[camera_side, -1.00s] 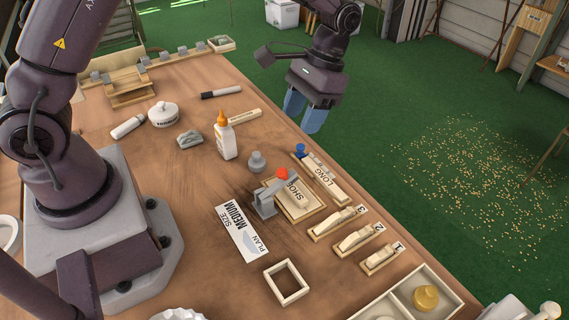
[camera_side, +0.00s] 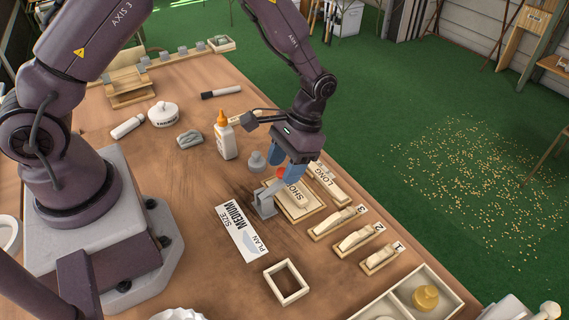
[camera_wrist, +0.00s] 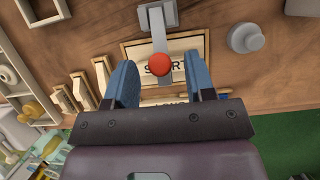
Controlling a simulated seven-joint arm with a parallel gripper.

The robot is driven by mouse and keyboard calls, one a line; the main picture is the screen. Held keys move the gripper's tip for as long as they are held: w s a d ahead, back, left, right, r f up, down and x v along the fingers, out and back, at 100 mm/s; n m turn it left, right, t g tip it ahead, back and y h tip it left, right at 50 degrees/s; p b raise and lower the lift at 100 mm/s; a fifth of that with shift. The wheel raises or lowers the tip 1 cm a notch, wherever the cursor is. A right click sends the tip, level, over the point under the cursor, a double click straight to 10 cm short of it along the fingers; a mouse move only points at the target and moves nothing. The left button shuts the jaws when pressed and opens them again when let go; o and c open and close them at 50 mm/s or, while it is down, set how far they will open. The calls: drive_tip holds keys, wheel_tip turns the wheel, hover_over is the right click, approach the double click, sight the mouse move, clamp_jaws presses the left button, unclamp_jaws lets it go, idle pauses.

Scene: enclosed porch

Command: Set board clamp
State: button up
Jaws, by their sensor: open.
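The board clamp (camera_side: 264,203) is a grey lever clamp standing at the edge of the board marked SHORT (camera_side: 302,211). Its lever ends in a red knob (camera_wrist: 160,64), which is partly hidden by my fingers in the side view. In the wrist view the grey lever arm (camera_wrist: 158,36) reaches over the SHORT board (camera_wrist: 196,42). My gripper (camera_side: 287,166) is open above the knob, and in the wrist view its blue fingers (camera_wrist: 160,84) stand on either side of the knob. I cannot tell whether they touch it.
A board marked LONG (camera_side: 328,184) lies beside the SHORT one. A grey knobbed weight (camera_side: 257,162) and a glue bottle (camera_side: 226,138) stand nearby. Numbered wooden pieces (camera_side: 338,222), a plan card (camera_side: 241,232) and a square frame (camera_side: 286,282) lie towards the front.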

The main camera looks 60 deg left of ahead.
sight(263, 196)
drive_tip(key=shift+f, duration=0.15)
drive_tip(key=shift+c, duration=0.3)
clamp_jaws()
drive_tip(key=shift+s, duration=0.1)
drive_tip(key=s+t, duration=0.1)
drive_tip(key=t, duration=0.1)
drive_tip(key=s+r+t, duration=0.1)
drive_tip(key=shift+s+r+t, duration=0.15)
drive_tip(key=shift+r+t, duration=0.05)
drive_tip(key=shift+t, duration=0.2)
drive_tip(key=shift+s+r+t, duration=0.1)
drive_tip(key=shift+s+t, duration=0.55)
drive_tip(key=shift+t, duration=0.35)
drive_tip(key=shift+s+r+t, duration=0.1)
drive_tip(key=shift+s+t, duration=0.55)
drive_tip(key=shift+t, duration=0.35)
